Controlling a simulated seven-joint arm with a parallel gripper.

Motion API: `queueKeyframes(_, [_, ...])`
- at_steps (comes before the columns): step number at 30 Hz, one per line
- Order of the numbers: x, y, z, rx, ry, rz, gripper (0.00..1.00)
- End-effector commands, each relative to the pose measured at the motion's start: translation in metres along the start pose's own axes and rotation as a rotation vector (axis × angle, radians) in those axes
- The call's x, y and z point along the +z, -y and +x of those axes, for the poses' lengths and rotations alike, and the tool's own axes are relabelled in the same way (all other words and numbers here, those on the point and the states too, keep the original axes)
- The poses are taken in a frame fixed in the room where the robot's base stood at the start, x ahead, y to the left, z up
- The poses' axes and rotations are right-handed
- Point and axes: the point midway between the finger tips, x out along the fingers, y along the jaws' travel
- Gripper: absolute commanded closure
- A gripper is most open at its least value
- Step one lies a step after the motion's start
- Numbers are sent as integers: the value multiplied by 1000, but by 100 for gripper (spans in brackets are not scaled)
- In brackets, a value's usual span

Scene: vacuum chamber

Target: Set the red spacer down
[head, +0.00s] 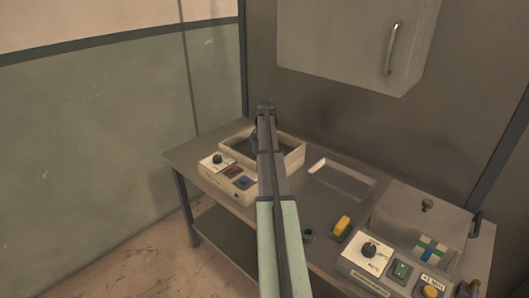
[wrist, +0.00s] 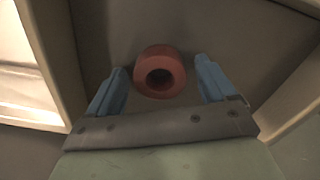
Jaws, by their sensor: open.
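The red spacer (wrist: 160,72) is a thick ring with a dark hole, seen in the wrist view on or just above a grey-brown surface. It sits between the two blue fingers of my gripper (wrist: 161,66), with a gap on each side. The fingers are open and do not appear to touch it. In the head view my gripper (head: 258,138) reaches down into the cream open-topped chamber (head: 290,155) at the left of the bench. The spacer is hidden there behind my arm and the chamber wall.
Pale chamber walls (wrist: 48,45) stand close on both sides in the wrist view. On the bench (head: 190,153) are a shallow tray (head: 340,178), a dark green ring (head: 307,236), a yellow block (head: 342,225) and a second control unit (head: 368,262). A cabinet (head: 345,45) hangs above.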

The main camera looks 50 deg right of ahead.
Motion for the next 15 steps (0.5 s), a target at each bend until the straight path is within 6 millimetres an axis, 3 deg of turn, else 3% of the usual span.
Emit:
queueKeyframes(8, [0,0,-16,-1,-1,0,16])
queueKeyframes(15, [-1,0,-59,-1,-2,0,16])
